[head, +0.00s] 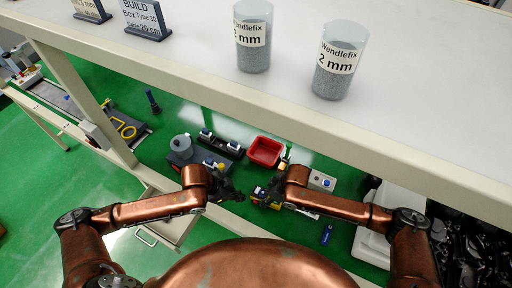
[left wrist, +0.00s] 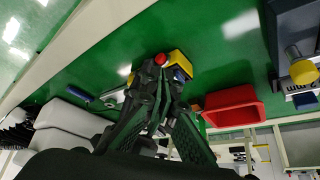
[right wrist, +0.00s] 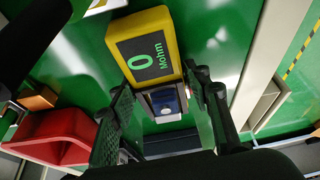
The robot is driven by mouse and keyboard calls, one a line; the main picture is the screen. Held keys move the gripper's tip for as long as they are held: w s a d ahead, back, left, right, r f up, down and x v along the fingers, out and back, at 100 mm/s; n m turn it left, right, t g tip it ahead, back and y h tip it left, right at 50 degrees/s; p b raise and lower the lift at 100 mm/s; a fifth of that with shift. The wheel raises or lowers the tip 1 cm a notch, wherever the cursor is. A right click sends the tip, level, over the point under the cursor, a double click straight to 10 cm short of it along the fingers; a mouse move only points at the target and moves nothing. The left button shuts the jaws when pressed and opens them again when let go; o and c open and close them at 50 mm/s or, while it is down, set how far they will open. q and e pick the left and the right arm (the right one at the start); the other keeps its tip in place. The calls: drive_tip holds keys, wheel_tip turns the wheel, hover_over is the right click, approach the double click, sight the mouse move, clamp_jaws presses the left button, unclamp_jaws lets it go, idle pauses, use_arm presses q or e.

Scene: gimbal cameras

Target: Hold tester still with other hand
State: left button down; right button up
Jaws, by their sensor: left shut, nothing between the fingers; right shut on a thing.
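The tester (right wrist: 142,47) is a yellow-edged block with a dark screen reading "0 Mohm" in green and a blue part below it. My right gripper (right wrist: 163,88) is shut on it, with a finger on each side. The tester also shows in the left wrist view (left wrist: 181,62), beyond my left fingertips, beside a round red knob (left wrist: 160,59). My left gripper (left wrist: 157,100) is shut and empty, pointing toward the tester. In the head view my left gripper (head: 232,192) is just left of my right gripper (head: 272,191). I cannot tell whether the left fingers touch the tester.
A red bin (head: 264,152) sits beyond the grippers. A grey round pot (head: 181,143) and dark devices (head: 221,143) stand to its left. A pale shelf (head: 190,40) with two labelled cups (head: 253,40) crosses above. Black parts (head: 470,235) lie at far right.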

sight(256, 202)
use_arm(q)
drive_tip(key=s+a+m+t, duration=0.1)
drive_tip(key=s+a+m, duration=0.2)
drive_tip(key=s+m, duration=0.3)
drive_tip(key=shift+a+m+h, duration=0.35)
drive_tip(key=shift+m+h, duration=0.05)
drive_tip(key=shift+m, duration=0.1)
drive_tip(key=shift+f, duration=0.1)
drive_tip(key=x, duration=1)
drive_tip(key=w, duration=0.1)
drive_tip(key=w+d, duration=0.1)
drive_tip(key=w, duration=0.1)
drive_tip(key=shift+d, duration=0.15)
drive_tip(key=shift+w+d, duration=0.15)
drive_tip(key=shift+w, duration=0.25)
